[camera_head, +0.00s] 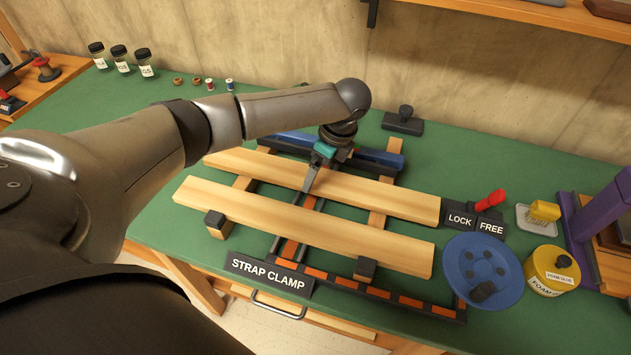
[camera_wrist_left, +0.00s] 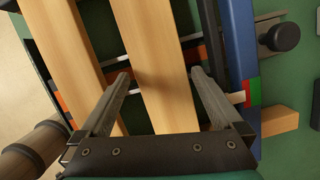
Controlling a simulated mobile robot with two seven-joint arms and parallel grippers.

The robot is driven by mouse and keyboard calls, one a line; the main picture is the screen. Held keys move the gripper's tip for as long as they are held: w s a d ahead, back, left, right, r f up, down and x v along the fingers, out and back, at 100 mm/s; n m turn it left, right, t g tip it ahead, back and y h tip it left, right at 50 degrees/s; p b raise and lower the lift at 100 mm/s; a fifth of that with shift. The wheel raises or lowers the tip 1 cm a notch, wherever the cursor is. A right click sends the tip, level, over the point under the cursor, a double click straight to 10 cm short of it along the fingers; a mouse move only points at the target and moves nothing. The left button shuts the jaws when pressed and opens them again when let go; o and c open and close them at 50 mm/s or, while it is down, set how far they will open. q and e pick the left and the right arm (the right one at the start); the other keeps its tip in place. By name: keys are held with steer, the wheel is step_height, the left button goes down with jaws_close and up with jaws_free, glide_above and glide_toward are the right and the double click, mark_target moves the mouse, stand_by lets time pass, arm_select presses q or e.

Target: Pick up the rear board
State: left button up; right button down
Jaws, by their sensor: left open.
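The rear board (camera_head: 385,197), a pale wooden plank, lies across wooden crosspieces on the green bench. It also shows in the left wrist view (camera_wrist_left: 150,45). My left gripper (camera_head: 311,181) is over the middle of this board, pointing down. In the left wrist view its open fingers (camera_wrist_left: 160,76) stand on either side of the rear board, with nothing gripped. I cannot tell how far the tips are above or beside the wood. The front board (camera_head: 300,228) lies parallel, nearer me, and also shows in the left wrist view (camera_wrist_left: 68,55). My right gripper is not in view.
A blue bar (camera_head: 380,157) runs behind the rear board. Dark blocks (camera_head: 364,268) stand by the front board. Jars (camera_head: 120,60) stand back left.

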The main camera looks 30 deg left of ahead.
arm_select(q)
steer(key=shift+x, duration=1)
steer(key=shift+d, duration=0.1)
steer(key=c, duration=1.4)
steer(key=shift+r, duration=0.1)
steer(key=shift+c, duration=0.5)
steer(key=shift+r, duration=0.1)
